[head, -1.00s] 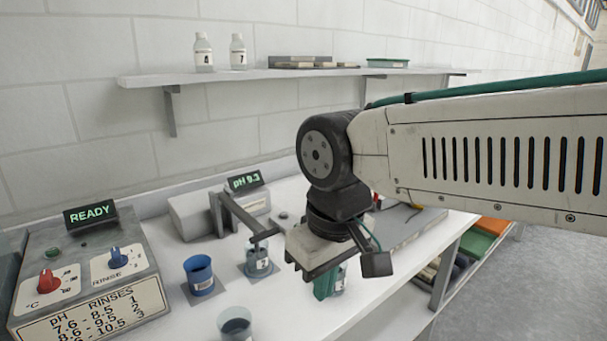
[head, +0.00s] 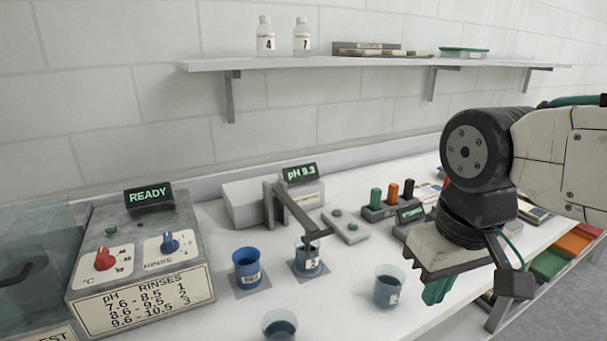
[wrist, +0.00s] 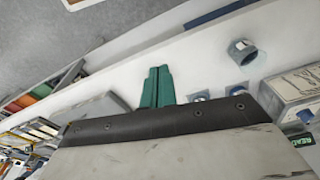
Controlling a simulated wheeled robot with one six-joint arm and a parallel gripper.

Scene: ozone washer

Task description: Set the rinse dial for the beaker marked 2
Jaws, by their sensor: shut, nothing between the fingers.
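The washer's control box (head: 140,260) stands at the left in the head view. Its blue rinse dial (head: 170,243) is on the right of the panel, and its pointer setting is too small to read. A printed rinse chart (head: 145,297) pairs 7.6-8.5 with 1, 8.6-9.5 with 2, 9.6-10.5 with 3. The pH meter display (head: 300,173) reads 9.3. Its probe arm reaches into a clear beaker (head: 308,262), whose label I cannot read surely. My gripper (head: 437,292), with green fingers, is shut and empty, right of the beakers; it shows in the wrist view (wrist: 157,87).
A red °C dial (head: 105,260) sits left of the rinse dial, under a READY display (head: 149,194). A blue beaker (head: 247,268), a clear beaker (head: 388,287) and a front beaker (head: 280,326) stand on the bench. A shelf (head: 375,62) hangs above.

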